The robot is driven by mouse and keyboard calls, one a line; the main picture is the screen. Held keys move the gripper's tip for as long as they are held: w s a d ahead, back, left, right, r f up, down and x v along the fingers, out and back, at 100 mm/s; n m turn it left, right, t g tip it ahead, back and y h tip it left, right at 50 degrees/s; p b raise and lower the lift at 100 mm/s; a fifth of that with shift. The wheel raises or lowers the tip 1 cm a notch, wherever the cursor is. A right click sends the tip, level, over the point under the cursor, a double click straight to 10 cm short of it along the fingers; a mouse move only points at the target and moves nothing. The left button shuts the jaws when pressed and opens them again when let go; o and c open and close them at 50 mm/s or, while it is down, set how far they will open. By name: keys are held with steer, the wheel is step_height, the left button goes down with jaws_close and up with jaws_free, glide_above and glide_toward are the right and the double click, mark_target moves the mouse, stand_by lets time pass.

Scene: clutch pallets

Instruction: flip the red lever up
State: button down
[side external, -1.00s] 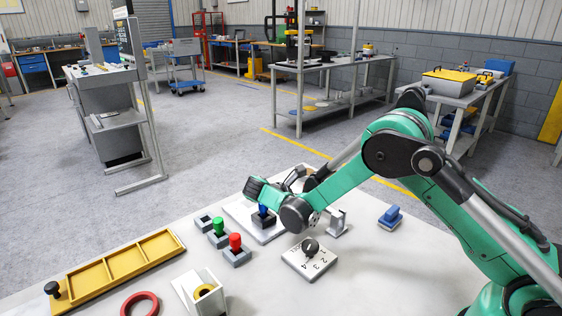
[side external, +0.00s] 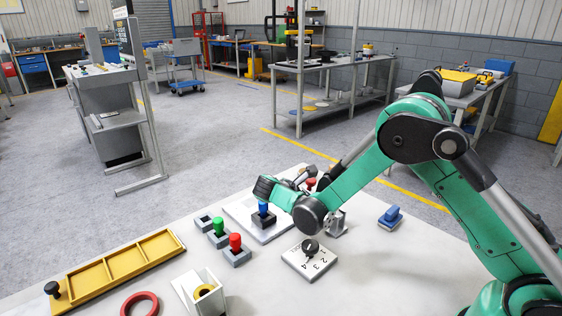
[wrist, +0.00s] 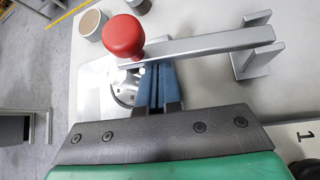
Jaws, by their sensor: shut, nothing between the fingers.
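The lever is a grey metal bar (wrist: 205,46) with a round red knob (wrist: 123,37) on its left end in the wrist view. The bar's right end sits at an upright metal bracket (wrist: 255,48). In the side view the red knob (side external: 311,182) shows partly behind my wrist, and the bracket (side external: 338,222) stands just right of it. My gripper (wrist: 157,68) is shut and empty, with its blue fingers close against the near side of the bar, right of the knob. I cannot tell whether they touch it. In the side view my arm hides the fingers.
A blue peg (side external: 263,209), a green peg (side external: 219,225) and a red peg (side external: 235,242) stand left of my wrist. A numbered dial plate (side external: 311,259) lies in front. A yellow tray (side external: 120,266) is at the left, and a blue block (side external: 390,217) at the right.

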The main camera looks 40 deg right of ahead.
steer(key=shift+s+r+m+t, duration=0.3)
steer(key=shift+r+m+t, duration=0.4)
steer(key=shift+r+t, duration=0.3)
steer(key=shift+s+r, duration=0.1)
steer(key=shift+r, duration=0.15)
steer(key=shift+s+r, duration=0.5)
steer(key=shift+r, duration=0.2)
steer(key=shift+s+r+m+t, duration=0.5)
steer(key=shift+s+r+t, duration=0.1)
steer(key=shift+s+r, duration=0.25)
steer(key=shift+s+d, duration=0.1)
steer(key=shift+s, duration=0.15)
steer(key=s+a+r, duration=0.1)
steer(key=a, duration=0.1)
steer(key=s+a+r, duration=0.1)
steer(key=s+a, duration=0.1)
steer(key=a, duration=0.1)
steer(key=s+a+r, duration=0.1)
steer(key=s+a, duration=0.1)
steer(key=a, duration=0.1)
steer(key=shift+a, duration=0.1)
